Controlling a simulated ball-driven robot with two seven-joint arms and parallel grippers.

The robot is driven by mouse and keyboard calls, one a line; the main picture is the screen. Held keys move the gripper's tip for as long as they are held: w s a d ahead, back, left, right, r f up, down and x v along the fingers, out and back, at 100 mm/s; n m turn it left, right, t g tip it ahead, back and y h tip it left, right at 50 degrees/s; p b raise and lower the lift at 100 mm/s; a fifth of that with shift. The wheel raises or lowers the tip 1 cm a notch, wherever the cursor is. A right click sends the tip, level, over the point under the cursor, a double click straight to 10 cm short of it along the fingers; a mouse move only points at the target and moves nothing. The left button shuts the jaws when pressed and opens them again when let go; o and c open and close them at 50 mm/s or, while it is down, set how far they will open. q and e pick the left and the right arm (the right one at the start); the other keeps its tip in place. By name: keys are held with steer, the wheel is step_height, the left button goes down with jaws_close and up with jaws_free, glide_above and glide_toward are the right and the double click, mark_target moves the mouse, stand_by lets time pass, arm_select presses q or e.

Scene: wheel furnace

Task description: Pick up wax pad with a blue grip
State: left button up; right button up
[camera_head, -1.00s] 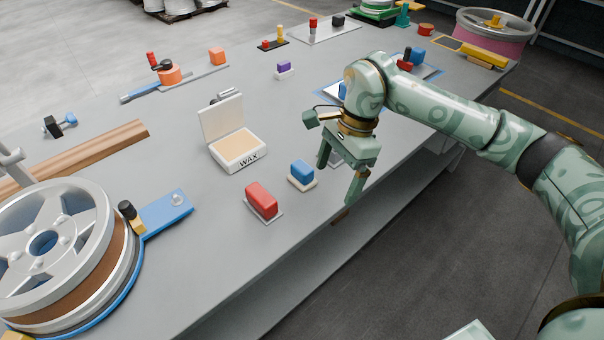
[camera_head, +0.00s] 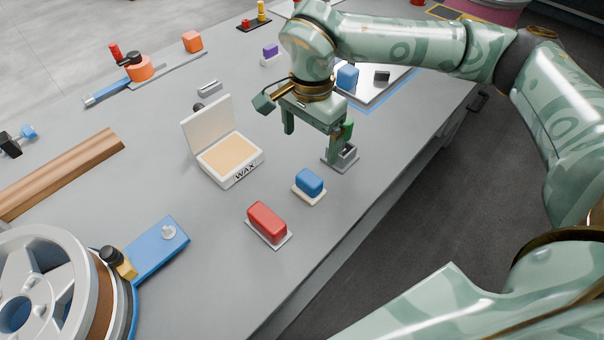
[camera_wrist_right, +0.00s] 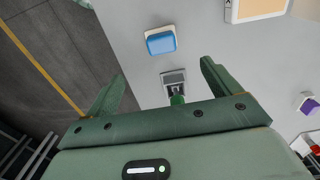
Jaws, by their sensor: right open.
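The wax pad with a blue grip (camera_head: 309,183) lies on the grey bench, its pale base under a blue block. It also shows in the right wrist view (camera_wrist_right: 161,40), beyond my fingertips. My right gripper (camera_head: 314,144) is open and empty above the bench, farther back than the pad and apart from it. Its two spread fingers also show in the right wrist view (camera_wrist_right: 163,70). My left gripper is not in view.
A small grey metal holder (camera_head: 346,160) stands beside my right finger. The open wax box (camera_head: 237,171) is left of the pad, and a red-gripped pad (camera_head: 267,220) is in front of it. The bench edge is to the right.

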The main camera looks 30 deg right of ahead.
mark_target(309, 177)
step_height(309, 177, down, 10)
steer(key=b, duration=0.2)
steer(key=shift+r+b, duration=0.2)
steer(key=shift+b, duration=0.2)
steer(key=shift+f, duration=0.4)
steer(key=shift+f+b, duration=0.35)
steer(key=shift+f, duration=0.05)
steer(key=f, duration=0.1)
steer(key=f+b, duration=0.1)
steer(key=f, duration=0.1)
steer(key=f+b, duration=0.1)
steer(key=shift+w+d+f, duration=0.15)
steer(key=shift+w+f, duration=0.05)
steer(key=shift+w, duration=0.05)
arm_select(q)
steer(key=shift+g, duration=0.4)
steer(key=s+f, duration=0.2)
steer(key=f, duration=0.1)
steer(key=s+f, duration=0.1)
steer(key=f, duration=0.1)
arm_select(e)
steer(key=shift+r, duration=0.15)
steer(key=c, duration=1.1)
